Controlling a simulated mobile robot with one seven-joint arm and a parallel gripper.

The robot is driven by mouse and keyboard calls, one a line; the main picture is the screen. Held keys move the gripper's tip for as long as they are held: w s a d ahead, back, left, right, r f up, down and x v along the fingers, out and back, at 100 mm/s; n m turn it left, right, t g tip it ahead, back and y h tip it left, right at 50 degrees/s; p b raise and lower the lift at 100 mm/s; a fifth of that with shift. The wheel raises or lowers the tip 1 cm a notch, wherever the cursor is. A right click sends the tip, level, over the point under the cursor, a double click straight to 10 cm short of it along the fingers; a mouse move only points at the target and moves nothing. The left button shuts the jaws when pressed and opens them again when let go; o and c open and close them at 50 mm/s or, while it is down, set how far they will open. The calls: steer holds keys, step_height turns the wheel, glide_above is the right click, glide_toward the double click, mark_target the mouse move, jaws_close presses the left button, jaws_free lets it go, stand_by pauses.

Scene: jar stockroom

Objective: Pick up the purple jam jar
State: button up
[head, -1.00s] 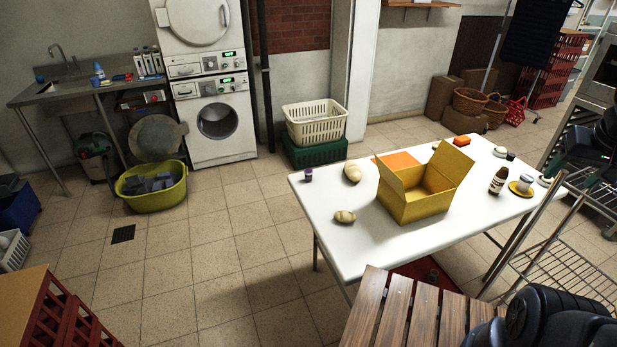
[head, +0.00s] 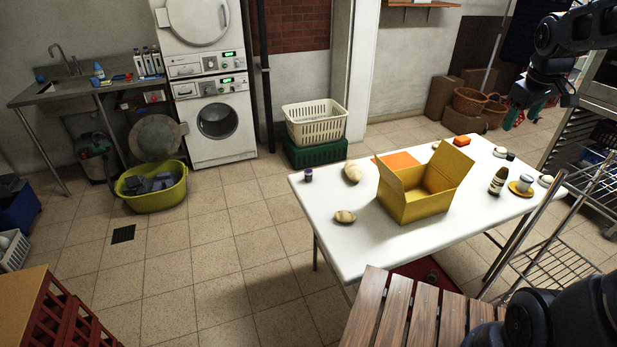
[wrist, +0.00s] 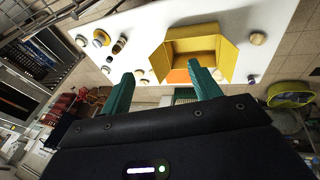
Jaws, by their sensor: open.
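The purple jam jar (head: 308,175) is a small dark purple jar standing upright near the far left corner of the white table (head: 330,245). In the wrist view it appears as a small dark spot (wrist: 252,78) near the table edge, right of the gripper's fingers. My gripper (head: 522,115) is at the upper right of the head view, raised beyond the table's right part and far from the jar. Its two teal fingers are apart with nothing between them, as the wrist view also shows (wrist: 161,72).
An open yellow box (head: 415,208) stands mid-table. A brown bottle (head: 497,181) and a cup on a yellow saucer (head: 521,190) stand at the right. A wooden slatted surface (head: 400,315) is in front.

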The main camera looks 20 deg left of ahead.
steer(key=w+a+f+n, duration=0.3)
steer(key=w+a+n, duration=0.4)
steer(key=w+a, duration=0.6)
steer(key=n, duration=1.9)
glide_above(308, 172)
steer(key=s, duration=0.3)
step_height(308, 172, down, 36)
steer(key=x, duration=0.5)
steer(key=shift+w+r, duration=0.1)
steer(key=shift+w, duration=0.05)
steer(key=shift+a+x, duration=0.15)
steer(key=shift+x, duration=1.2)
steer(key=shift+a+x, duration=0.2)
steer(key=shift+x, duration=1.15)
steer(key=shift+t, duration=0.3)
steer(key=c, duration=1.1)
